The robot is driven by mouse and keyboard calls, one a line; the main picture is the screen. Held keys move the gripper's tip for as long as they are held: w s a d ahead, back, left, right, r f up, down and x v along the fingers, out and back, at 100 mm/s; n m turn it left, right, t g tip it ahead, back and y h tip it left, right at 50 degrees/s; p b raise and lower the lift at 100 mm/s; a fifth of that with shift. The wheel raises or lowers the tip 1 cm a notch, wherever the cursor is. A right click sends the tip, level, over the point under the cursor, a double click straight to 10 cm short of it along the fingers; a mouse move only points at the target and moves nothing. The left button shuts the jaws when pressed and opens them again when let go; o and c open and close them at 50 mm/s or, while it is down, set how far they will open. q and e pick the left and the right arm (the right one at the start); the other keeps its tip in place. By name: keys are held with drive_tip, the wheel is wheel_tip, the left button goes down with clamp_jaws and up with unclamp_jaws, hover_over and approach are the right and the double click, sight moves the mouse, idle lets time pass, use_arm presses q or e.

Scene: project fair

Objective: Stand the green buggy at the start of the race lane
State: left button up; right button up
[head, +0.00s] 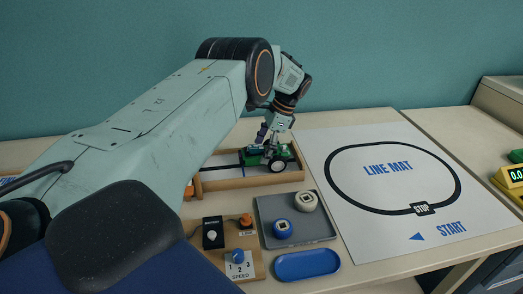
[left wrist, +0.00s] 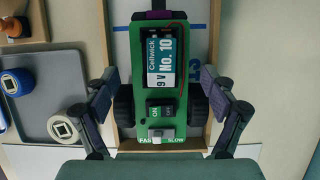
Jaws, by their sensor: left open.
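The green buggy (head: 277,155) has dark wheels and sits at the right end of the wood-edged race lane (head: 245,185). In the left wrist view the buggy (left wrist: 143,45) carries a 9 V battery marked No. 10, a switch reading ON and a FAST/SLOW slider. My left gripper (head: 268,139) is low over the buggy. In the left wrist view its open fingers (left wrist: 158,85) stand on either side of the buggy; I cannot tell whether they touch it. The lane's left part is hidden behind my left arm. My right gripper does not show.
A grey tray (head: 268,208) with a blue and a white round part lies in front of the lane. Nearby are a speed-knob board (head: 243,268) and a blue dish (head: 307,265). The white line mat (head: 350,225) lies flat to the right, with nothing standing on it.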

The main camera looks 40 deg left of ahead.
use_arm(q)
drive_tip(key=v, duration=1.1)
drive_tip(key=shift+r, duration=0.1)
drive_tip(key=x, duration=1.2)
